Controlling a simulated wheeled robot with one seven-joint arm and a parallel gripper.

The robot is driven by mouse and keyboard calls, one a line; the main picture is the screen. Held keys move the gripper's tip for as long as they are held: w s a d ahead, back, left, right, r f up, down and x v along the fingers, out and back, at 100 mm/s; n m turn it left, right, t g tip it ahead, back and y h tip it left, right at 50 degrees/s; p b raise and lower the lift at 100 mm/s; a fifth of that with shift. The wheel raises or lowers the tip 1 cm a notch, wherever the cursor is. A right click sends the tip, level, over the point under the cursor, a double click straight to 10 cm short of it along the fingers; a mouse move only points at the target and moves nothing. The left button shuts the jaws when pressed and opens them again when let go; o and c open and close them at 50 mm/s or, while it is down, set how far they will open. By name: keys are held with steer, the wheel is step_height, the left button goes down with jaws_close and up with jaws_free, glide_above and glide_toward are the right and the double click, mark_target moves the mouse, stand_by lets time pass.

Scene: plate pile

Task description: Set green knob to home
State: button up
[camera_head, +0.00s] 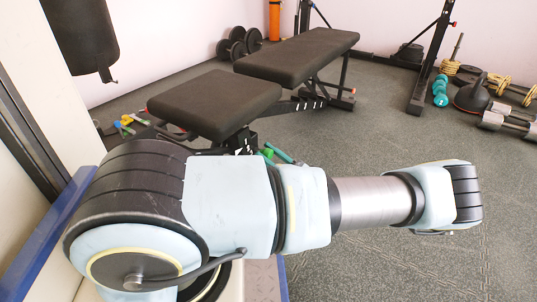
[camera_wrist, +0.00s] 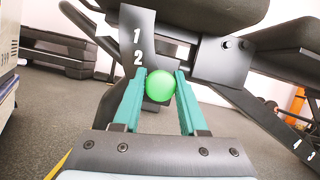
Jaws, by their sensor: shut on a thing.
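The round green knob (camera_wrist: 160,86) shows in the wrist view, just below the mark 2 on a grey curved plate (camera_wrist: 136,22) of the bench. The mark 1 is above the 2. My gripper (camera_wrist: 160,74) has teal fingers on both sides of the knob and is shut on it. The knob's shaft is hidden behind it. In the head view, a small green part, seemingly the knob (camera_head: 266,153), shows beside a teal finger under the black weight bench (camera_head: 214,103). My arm hides most of the gripper there.
A bench beam with more number marks (camera_wrist: 280,128) slopes down at right in the wrist view. Dumbbells (camera_head: 238,43) lie behind the bench. Teal dumbbells (camera_head: 440,90), a kettlebell (camera_head: 472,96) and a rack upright (camera_head: 428,62) stand at right. The floor between is clear.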

jaws_close()
stand_by(0.9)
